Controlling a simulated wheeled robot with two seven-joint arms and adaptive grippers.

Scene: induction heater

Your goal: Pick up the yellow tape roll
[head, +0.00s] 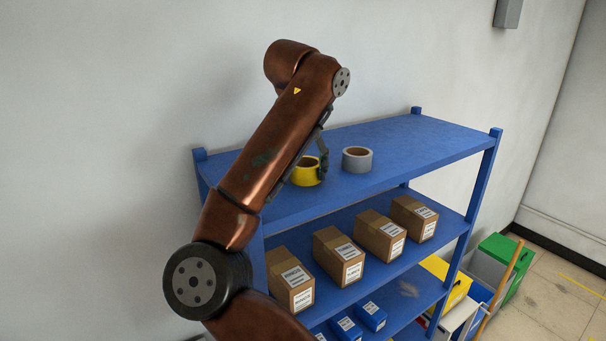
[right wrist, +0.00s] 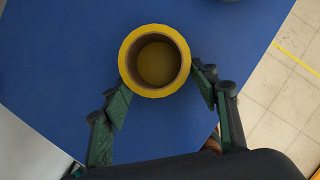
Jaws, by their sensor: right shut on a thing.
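The yellow tape roll (head: 304,174) is at the top level of the blue shelf, with its hole facing up. It also shows in the right wrist view (right wrist: 156,92), between the fingers. My right gripper (head: 318,161) reaches down to the roll from above; in the right wrist view (right wrist: 162,86) its two fingers are shut on the roll's sides. The roll appears upright at the shelf surface; I cannot tell whether it is touching it. Part of the roll is hidden behind my finger in the head view. My left gripper is not in view.
A grey tape roll (head: 357,160) stands just right of the yellow one on the blue shelf (head: 430,140). Several cardboard boxes (head: 338,256) and small blue boxes (head: 371,316) fill the lower levels. The top shelf's right part is clear. A wall stands behind.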

